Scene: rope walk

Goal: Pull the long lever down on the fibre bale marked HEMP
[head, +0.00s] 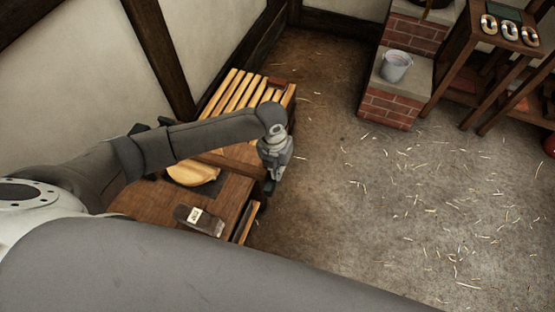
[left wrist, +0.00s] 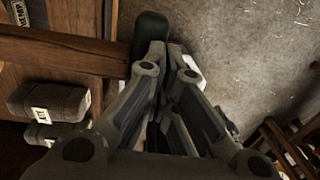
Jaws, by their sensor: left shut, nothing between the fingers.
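In the left wrist view a long wooden bar (left wrist: 65,50) comes in from the left and ends at a dark rounded grip (left wrist: 150,32); it looks like the long lever. My left gripper (left wrist: 170,52) is shut and empty, its fingertips at the near end of this grip; whether they touch it I cannot tell. In the head view my left gripper (head: 271,186) hangs over the right edge of the wooden bench. A label (left wrist: 18,12) at the top left corner of the wrist view is cut off and not surely readable. My right gripper is out of view.
A dark block with a pale label (head: 200,218) lies on the wooden bench (head: 150,207). Slatted wood (head: 236,90) stands behind my arm. A bucket (head: 396,66) sits on brickwork (head: 390,108) at the back right. The straw-strewn floor (head: 350,210) right of the bench is clear.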

